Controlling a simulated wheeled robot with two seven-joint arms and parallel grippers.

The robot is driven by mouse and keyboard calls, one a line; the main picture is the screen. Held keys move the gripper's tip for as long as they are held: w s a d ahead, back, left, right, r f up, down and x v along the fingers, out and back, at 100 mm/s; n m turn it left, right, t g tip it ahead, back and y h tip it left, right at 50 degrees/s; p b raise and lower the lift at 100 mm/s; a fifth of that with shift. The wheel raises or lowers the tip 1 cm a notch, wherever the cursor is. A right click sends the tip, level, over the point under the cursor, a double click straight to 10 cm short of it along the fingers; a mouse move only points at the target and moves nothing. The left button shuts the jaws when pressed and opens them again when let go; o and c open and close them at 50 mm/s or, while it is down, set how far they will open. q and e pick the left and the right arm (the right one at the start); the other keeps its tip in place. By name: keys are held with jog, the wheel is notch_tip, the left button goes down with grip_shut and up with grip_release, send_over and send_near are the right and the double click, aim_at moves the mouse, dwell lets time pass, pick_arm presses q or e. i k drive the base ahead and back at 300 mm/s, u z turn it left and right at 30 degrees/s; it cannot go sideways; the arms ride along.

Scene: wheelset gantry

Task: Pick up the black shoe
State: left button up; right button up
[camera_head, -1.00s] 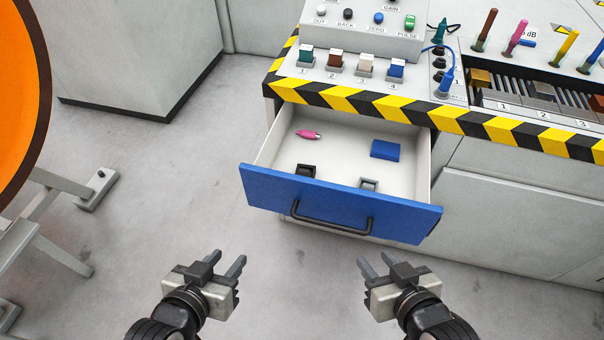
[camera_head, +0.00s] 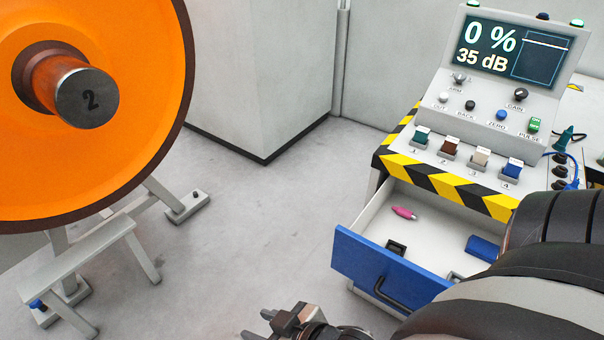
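A small black block-like piece, which I take to be the black shoe (camera_head: 397,247), sits in the open blue-fronted drawer (camera_head: 388,278), near its front left. A similar grey piece (camera_head: 455,277) lies further right in the drawer, partly hidden by my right arm. My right gripper (camera_head: 258,325) is at the bottom edge, left of and below the drawer, with its fingers apart and nothing seen between them. It is clear of the black shoe. My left gripper is out of view.
The drawer also holds a pink piece (camera_head: 404,213) and a blue block (camera_head: 484,248). The console screen (camera_head: 512,50) reads 0 % and 35 dB. An orange wheel (camera_head: 130,150) on a grey stand (camera_head: 90,250) is at left. Open floor lies between stand and drawer.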

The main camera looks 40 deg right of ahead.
aim_at(395, 247)
jog(key=u, duration=1.3)
jog(key=k, duration=1)
jog(key=z, duration=1.2)
